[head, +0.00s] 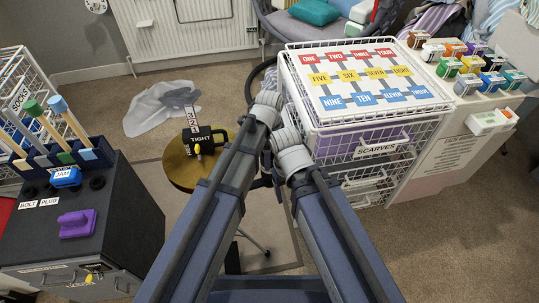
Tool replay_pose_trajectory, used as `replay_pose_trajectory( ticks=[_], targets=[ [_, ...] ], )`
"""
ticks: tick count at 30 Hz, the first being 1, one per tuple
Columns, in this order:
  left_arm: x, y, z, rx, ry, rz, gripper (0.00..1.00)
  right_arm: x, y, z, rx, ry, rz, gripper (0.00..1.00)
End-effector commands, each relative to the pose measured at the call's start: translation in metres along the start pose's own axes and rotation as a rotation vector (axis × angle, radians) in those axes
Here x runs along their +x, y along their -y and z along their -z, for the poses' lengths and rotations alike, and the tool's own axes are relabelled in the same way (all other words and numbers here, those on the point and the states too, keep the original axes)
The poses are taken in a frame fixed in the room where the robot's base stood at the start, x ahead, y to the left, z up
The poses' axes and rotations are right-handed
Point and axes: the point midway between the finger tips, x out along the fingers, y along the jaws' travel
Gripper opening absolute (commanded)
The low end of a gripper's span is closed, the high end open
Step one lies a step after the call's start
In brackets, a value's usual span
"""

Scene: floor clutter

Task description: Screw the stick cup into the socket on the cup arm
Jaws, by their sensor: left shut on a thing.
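My left gripper (265,168) shows only as a small dark patch in the gap between my two arms, beyond the elbow joints. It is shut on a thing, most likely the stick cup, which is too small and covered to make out. Just left of it is a round brown disc (178,172). A black piece with a "TIGHT" label (200,139) and a yellow tip shows over the disc. I cannot make out the socket or tell the cup arm for certain. My right gripper is hidden behind its own arm.
A dark cabinet (125,225) at left bears a blue rack with sticks, a blue jam block (66,177) and a purple block (77,223). A white wire basket unit (360,150) stands close at right. Thin stand legs reach the floor mat. A clear plastic bag (150,112) lies behind.

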Motion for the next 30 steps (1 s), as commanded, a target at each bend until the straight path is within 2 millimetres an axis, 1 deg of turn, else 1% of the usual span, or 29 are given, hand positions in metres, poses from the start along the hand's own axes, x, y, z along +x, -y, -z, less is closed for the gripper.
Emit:
replay_pose_trajectory(
  ticks=[27, 28, 30],
  targets=[
    [0.023, 0.000, 0.000, 0.000, 0.000, 0.000, 0.10, 0.023, 0.002, 0.001, 0.000, 0.000, 0.000, 0.72],
    [0.022, 0.000, 0.000, 0.000, 0.000, 0.000, 0.80, 0.022, 0.002, 0.001, 0.000, 0.000, 0.000, 0.72],
    [0.021, 0.000, 0.000, 0.000, 0.000, 0.000, 0.88, 0.021, 0.002, 0.001, 0.000, 0.000, 0.000, 0.72]
  ],
)
